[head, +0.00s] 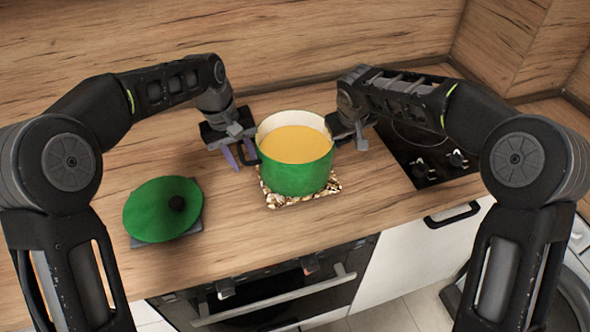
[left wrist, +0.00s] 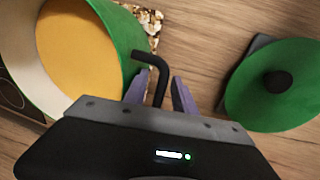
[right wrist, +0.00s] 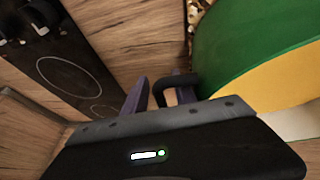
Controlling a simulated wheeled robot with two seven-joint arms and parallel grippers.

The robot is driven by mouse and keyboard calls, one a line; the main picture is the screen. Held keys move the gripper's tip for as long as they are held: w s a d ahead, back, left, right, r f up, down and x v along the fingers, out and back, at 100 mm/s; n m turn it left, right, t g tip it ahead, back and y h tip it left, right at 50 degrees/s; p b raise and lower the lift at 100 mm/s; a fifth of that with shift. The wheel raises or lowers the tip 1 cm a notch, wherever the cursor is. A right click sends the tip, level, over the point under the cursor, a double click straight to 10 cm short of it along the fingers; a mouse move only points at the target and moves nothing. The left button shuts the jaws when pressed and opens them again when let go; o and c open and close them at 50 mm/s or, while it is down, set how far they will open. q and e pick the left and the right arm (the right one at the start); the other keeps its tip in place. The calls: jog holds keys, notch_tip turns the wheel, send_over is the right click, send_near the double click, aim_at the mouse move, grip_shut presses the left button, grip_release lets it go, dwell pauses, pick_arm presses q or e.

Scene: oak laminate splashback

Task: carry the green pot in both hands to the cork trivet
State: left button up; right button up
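The green pot (head: 296,172), filled with yellow-orange contents, stands upright over the speckled cork trivet (head: 272,201) and looks to rest on it. The trivet's corners show around the pot's base. My left gripper (head: 240,154) is at the pot's left side. In the left wrist view its fingers (left wrist: 160,93) are apart, with the black left handle (left wrist: 152,60) between them, not clamped. My right gripper is at the right side, its fingers mostly hidden in the head view. In the right wrist view its fingers (right wrist: 158,92) are apart, with the right handle (right wrist: 183,92) between them.
A green lid (head: 160,208) with a black knob lies on a dark grey slab (head: 168,236) at left. A black hob (head: 425,150) with knobs is at right. The wooden splashback (head: 200,35) is behind. Counter (head: 235,235) left of the trivet is clear.

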pick_arm(q)
notch_tip(320, 180, up, 11)
jog(key=a, duration=0.2)
jog(key=shift+s, duration=0.35)
jog(key=shift+f, duration=0.1)
pick_arm(e)
jog(key=shift+r, duration=0.1)
jog(key=v, duration=1.1)
jog(key=shift+s+r, duration=0.2)
jog(key=shift+r, duration=0.15)
